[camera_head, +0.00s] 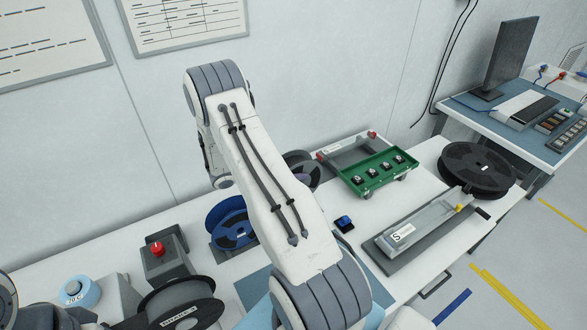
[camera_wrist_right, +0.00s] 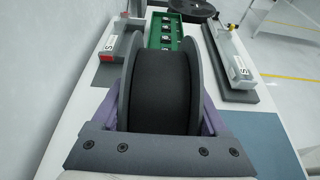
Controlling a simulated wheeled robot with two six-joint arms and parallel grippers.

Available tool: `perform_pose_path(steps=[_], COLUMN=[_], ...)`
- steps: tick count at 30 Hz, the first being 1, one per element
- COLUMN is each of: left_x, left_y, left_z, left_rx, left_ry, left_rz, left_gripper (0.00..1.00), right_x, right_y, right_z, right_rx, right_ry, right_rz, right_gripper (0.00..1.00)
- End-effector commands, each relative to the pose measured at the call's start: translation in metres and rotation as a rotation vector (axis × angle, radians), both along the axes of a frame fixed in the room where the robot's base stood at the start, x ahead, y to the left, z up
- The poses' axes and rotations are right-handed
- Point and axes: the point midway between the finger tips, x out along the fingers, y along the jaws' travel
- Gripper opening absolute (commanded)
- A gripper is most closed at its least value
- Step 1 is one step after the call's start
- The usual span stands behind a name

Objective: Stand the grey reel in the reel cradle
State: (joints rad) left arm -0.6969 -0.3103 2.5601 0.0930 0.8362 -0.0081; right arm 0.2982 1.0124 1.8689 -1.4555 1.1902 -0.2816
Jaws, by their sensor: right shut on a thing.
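The grey reel (camera_wrist_right: 160,85), with grey flanges and a broad black winding, fills the middle of the right wrist view. My right gripper (camera_wrist_right: 160,116) is shut on it, with a purple-grey finger along each side. In the head view my right arm hides the gripper, and part of a dark grey reel (camera_head: 301,168) shows behind the arm, left of the green tray. A blue reel (camera_head: 229,222) stands upright in a dark base left of my arm. I cannot tell whether that base belongs to the reel cradle. My left gripper is not seen.
The green tray (camera_head: 373,188) holds several small parts. A labelled grey fixture (camera_head: 420,229) lies right of it, and a large black reel (camera_head: 478,167) lies flat beyond. A red-button box (camera_head: 164,264) and another reel (camera_head: 178,303) are at the lower left. The wall is behind.

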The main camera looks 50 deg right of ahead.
Motion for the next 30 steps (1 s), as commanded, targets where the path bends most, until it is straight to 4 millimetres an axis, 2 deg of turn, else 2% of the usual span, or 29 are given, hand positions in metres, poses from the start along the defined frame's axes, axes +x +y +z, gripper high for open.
perform_pose_path(steps=[24, 30], left_x=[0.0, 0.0], left_y=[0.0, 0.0], left_z=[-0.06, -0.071], left_rx=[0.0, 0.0], left_ry=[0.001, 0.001], left_rz=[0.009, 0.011], left_gripper=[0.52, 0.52], right_x=[0.0, 0.0], right_y=[-0.001, -0.001], right_z=[-0.067, -0.079], right_rx=[-0.001, -0.002], right_ry=[-0.001, -0.001], right_rz=[-0.002, -0.002], right_gripper=[0.0, 0.0])
